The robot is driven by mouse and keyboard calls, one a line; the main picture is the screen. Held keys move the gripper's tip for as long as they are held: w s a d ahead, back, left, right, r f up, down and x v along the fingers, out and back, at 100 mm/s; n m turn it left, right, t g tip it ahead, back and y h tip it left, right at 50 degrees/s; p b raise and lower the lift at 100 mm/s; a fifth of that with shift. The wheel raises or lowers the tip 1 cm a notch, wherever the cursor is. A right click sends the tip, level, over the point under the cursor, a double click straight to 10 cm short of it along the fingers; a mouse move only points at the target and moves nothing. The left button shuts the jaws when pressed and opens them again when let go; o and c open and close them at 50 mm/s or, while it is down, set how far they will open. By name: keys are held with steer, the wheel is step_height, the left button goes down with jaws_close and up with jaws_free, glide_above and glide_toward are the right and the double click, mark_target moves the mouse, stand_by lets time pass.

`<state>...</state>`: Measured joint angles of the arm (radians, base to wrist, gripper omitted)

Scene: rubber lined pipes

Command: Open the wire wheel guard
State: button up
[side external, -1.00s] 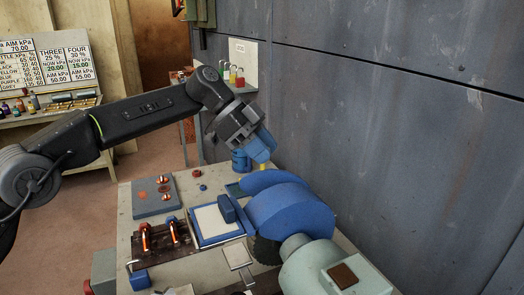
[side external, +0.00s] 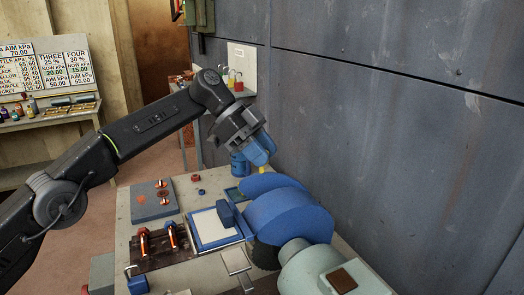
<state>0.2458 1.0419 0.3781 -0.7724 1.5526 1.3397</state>
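The wire wheel guard (side external: 290,217) is a rounded blue housing on the bench, with a smaller blue curved flap (side external: 268,184) on its far side. The dark wire wheel (side external: 264,256) shows partly below the guard's left edge. My gripper (side external: 262,160), with blue fingers, points down just above the flap. A small yellow piece (side external: 261,170) shows between the fingertips and the flap. I cannot tell whether the fingers touch or grip it, and the gap between them is hidden from this side.
A pale green motor housing (side external: 322,270) stands in front right of the guard. A blue-framed white tray (side external: 213,230), a dark rack with copper rods (side external: 160,245) and a grey plate (side external: 153,200) lie to the left. The grey wall (side external: 400,130) rises close behind.

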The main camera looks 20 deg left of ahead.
steer(key=o, duration=0.4)
steer(key=shift+o, duration=0.2)
steer(key=shift+s+d+r+n, duration=0.15)
steer(key=shift+n, duration=0.15)
steer(key=shift+s+t, duration=0.1)
steer(key=shift+t, duration=0.2)
steer(key=s+d+n+t+y, duration=0.1)
steer(key=s+d+n+t, duration=0.1)
steer(key=s+n+t, duration=0.3)
steer(key=s+a+r+n, duration=0.1)
steer(key=s+a+r, duration=0.4)
steer(key=a+r, duration=0.45)
steer(key=s+a+f+n+y, duration=0.2)
steer(key=s+a+f+n, duration=0.1)
steer(key=s+a, duration=0.3)
steer(key=s+a+f+n+y, duration=0.3)
steer(key=s+a, duration=0.3)
steer(key=s, duration=0.4)
steer(key=shift+a+f+n, duration=0.15)
steer(key=shift+f+n, duration=0.25)
steer(key=shift+n, duration=0.5)
